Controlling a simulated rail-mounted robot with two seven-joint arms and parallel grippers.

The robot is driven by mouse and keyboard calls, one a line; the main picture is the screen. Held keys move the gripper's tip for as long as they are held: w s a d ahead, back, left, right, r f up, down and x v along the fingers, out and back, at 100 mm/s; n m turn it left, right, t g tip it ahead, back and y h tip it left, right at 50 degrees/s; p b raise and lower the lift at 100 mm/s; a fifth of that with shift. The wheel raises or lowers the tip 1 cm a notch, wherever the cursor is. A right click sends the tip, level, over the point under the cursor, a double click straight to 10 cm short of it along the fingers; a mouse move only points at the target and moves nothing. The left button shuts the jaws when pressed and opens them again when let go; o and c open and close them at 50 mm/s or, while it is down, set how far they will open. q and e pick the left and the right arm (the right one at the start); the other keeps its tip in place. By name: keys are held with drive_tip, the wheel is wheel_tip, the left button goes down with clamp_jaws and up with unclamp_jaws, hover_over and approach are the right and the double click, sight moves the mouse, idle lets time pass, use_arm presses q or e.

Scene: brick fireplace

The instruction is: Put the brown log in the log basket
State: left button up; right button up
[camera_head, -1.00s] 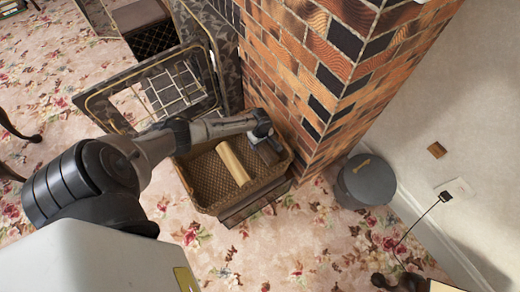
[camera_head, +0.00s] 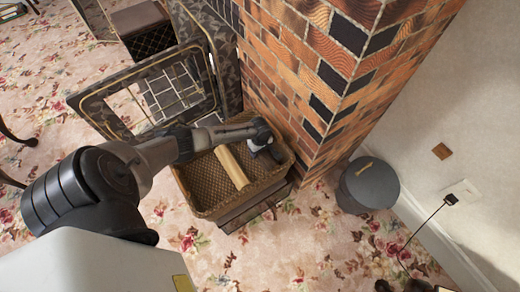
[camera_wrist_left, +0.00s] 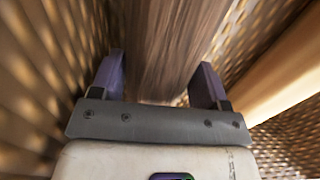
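The brown log (camera_wrist_left: 172,50) is dark and rough in the left wrist view and lies between my left fingers, with a narrow gap showing beside the left-hand finger. In the head view it is mostly hidden by my left gripper (camera_head: 268,149). My left gripper (camera_wrist_left: 160,82) reaches down into the log basket, fingers apart around the log. The woven brown log basket (camera_head: 205,208) stands against the brick column. A pale log lies in it beside the gripper. My right gripper is not in view.
The pale log (camera_head: 231,167) lies diagonally in the basket, close to the left gripper; it also shows in the left wrist view (camera_wrist_left: 285,75). A brick column (camera_head: 310,75) rises behind the basket. A fire screen (camera_head: 150,90) stands left, and a grey lidded bin (camera_head: 368,184) right.

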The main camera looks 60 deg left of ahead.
use_arm(q)
drive_tip(key=shift+o, duration=0.6)
drive_tip(key=shift+r, duration=0.1)
